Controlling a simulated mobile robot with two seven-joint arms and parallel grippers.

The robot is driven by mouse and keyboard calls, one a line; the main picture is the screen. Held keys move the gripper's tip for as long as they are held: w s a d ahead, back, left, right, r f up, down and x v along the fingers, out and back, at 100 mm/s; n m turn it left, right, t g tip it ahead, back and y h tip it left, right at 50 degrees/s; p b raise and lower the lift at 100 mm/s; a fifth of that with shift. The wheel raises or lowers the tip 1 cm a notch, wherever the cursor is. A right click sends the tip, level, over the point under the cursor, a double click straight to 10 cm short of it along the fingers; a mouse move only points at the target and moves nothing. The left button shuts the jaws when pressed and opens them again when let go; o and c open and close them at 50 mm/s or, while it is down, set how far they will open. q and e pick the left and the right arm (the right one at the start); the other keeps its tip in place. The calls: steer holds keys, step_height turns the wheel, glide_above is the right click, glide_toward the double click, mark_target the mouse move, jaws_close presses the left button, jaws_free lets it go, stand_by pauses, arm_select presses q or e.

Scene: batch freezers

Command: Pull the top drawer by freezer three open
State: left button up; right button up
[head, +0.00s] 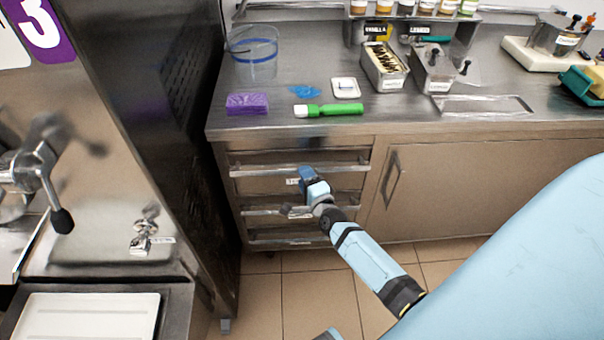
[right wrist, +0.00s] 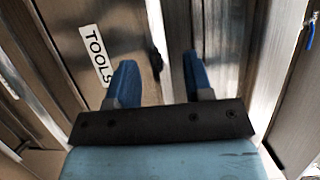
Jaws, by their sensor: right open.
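The top drawer (head: 262,186) is the uppermost of three in the steel counter, right of the freezer marked 3 (head: 45,25). Its front looks about flush with the counter. A long bar handle (head: 262,171) runs across it. My right gripper (head: 307,173) is at the middle of this handle, its blue fingers open. In the right wrist view the open fingers (right wrist: 157,75) point at the drawer front, beside the TOOLS label (right wrist: 97,55). A bright bar-like strip (right wrist: 176,45) shows between them. I cannot tell whether they touch the handle. My left gripper is not in view.
Two more drawers with bar handles (head: 262,212) sit below. A cabinet door (head: 480,190) is to the right. The counter (head: 400,118) holds a purple cloth (head: 247,103), a green-handled brush (head: 335,109) and a clear tub (head: 253,58). The tiled floor (head: 310,290) in front is partly clear.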

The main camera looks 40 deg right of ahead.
steer(key=shift+w+d, duration=0.15)
steer(key=shift+w, duration=1)
jaws_close()
steer(key=shift+s, duration=0.1)
